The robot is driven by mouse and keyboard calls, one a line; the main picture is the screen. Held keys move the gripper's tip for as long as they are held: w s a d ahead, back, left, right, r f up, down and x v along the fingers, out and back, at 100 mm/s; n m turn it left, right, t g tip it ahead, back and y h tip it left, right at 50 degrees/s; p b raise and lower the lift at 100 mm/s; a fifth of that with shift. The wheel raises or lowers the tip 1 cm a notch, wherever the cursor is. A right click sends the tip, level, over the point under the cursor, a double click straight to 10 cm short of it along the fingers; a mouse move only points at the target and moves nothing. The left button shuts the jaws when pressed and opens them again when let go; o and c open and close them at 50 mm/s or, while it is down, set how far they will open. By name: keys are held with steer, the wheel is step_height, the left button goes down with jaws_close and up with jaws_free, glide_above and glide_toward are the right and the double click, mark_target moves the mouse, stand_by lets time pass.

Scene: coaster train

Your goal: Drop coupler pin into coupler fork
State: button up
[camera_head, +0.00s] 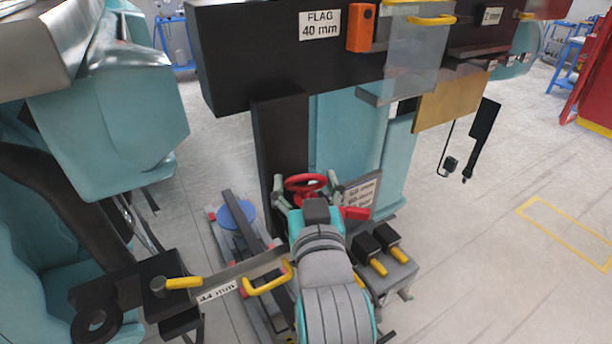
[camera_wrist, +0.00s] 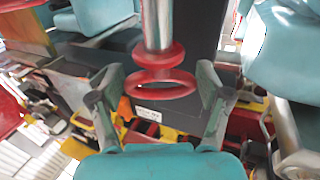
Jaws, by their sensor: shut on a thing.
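The coupler pin shows in the wrist view as a silver shaft (camera_wrist: 157,25) with red rings (camera_wrist: 160,83) at its lower end in the picture. In the head view a red ring (camera_head: 305,183) of it shows at my gripper (camera_head: 307,187). My gripper (camera_wrist: 161,82) is shut on the pin, with one grey finger at each side of the red rings. The pin's far end is out of the wrist picture and cannot be made out in the head view. I cannot make out the coupler fork for certain. A dark part with a round eye (camera_head: 92,322) is at the lower left.
A dark beam labelled FLAG 40 mm (camera_head: 319,24) crosses above my gripper, with a dark post (camera_head: 281,150) behind it. Yellow handles (camera_head: 266,280) and a grey box with black blocks (camera_head: 390,275) stand close to my arm.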

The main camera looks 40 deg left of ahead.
steer(key=shift+f, duration=2.4)
steer(key=o, duration=1.4)
steer(key=shift+f, duration=0.1)
steer(key=shift+o, duration=0.2)
steer(key=v, duration=0.7)
steer(key=shift+s+d, duration=0.25)
